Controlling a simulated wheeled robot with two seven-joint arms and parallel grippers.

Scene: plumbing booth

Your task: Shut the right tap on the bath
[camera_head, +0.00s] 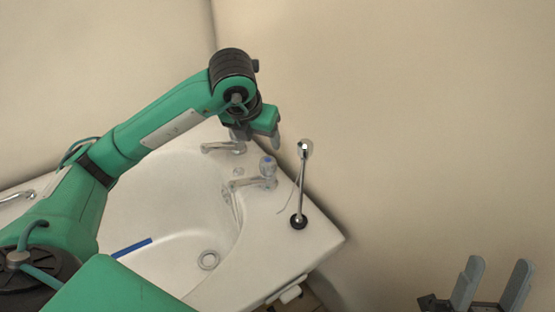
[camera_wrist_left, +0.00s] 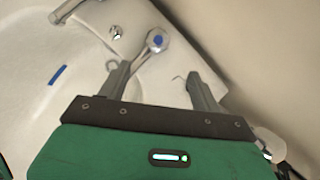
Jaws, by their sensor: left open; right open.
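The white bath (camera_head: 165,190) has two chrome taps at its far right rim. The right tap (camera_head: 268,172) has a clear knob with a blue cap and a spout over the basin; a thin pale streak below the spout may be water. The other tap (camera_head: 225,147) is farther back, its knob partly hidden near my gripper. My left gripper (camera_head: 262,138) is open and empty, above the rim beside the taps. In the left wrist view the blue-capped knob (camera_wrist_left: 157,41) lies beyond and between the open fingers (camera_wrist_left: 160,85), apart from them. My right gripper (camera_head: 490,287) is open and empty, low at right.
Beige walls close in behind and at right.

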